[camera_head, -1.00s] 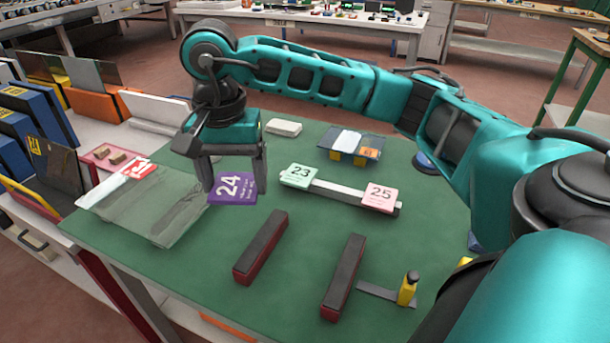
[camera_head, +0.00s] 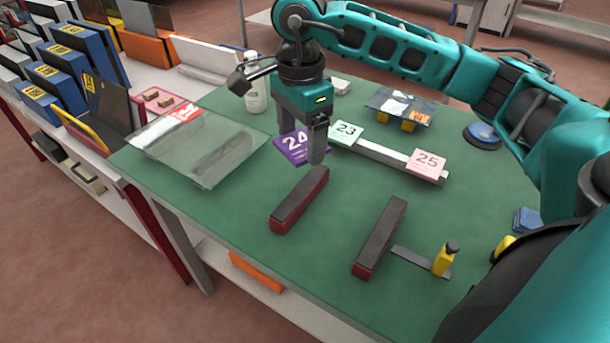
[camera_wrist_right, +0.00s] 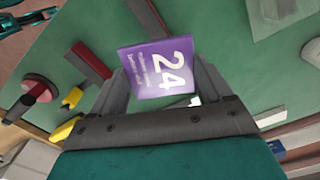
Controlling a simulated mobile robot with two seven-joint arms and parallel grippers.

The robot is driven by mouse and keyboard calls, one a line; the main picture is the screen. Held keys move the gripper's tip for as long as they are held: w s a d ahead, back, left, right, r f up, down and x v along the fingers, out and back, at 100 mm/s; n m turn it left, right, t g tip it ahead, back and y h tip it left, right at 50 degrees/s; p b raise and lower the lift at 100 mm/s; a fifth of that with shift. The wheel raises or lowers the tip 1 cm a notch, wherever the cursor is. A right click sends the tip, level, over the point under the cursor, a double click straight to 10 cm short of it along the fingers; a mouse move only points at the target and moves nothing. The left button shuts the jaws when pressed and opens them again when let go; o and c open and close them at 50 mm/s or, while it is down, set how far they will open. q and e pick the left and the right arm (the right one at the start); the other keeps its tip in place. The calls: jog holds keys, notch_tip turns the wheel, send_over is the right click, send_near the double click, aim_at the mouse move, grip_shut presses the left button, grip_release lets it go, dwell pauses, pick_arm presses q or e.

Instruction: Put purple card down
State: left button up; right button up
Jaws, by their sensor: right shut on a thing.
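The purple card (camera_head: 293,147), marked 24, is between the fingers of my right gripper (camera_head: 304,150), which is shut on it. In the right wrist view the purple card (camera_wrist_right: 159,68) sits at the fingertips with its number facing the camera. In the head view the card is close to the left end of the rail, beside the green card 23 (camera_head: 345,132). I cannot tell whether it touches the green table (camera_head: 330,225). The pink card 25 (camera_head: 427,163) lies at the rail's right end. My left gripper is not in view.
A glass sheet (camera_head: 200,150) with a red label lies on the table's left. Two dark red bars (camera_head: 300,200) and a yellow-handled tool (camera_head: 443,260) are at the front. A white bottle (camera_head: 256,92) stands behind, and a small glass piece on yellow blocks (camera_head: 400,107) at the back.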

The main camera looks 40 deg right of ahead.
send_over(301, 189)
notch_tip(301, 189, down, 6)
jog(key=shift+s+f, duration=0.1)
jog(key=shift+f, duration=0.1)
pick_arm(q)
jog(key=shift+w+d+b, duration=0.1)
jog(key=shift+b, duration=0.2)
pick_arm(e)
jog(key=shift+f, duration=1.95)
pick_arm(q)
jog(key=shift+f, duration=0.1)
pick_arm(e)
jog(key=shift+f, duration=0.1)
jog(key=shift+f, duration=0.15)
jog(key=o, duration=0.9)
jog(key=shift+o, duration=0.2)
jog(key=shift+r, duration=0.2)
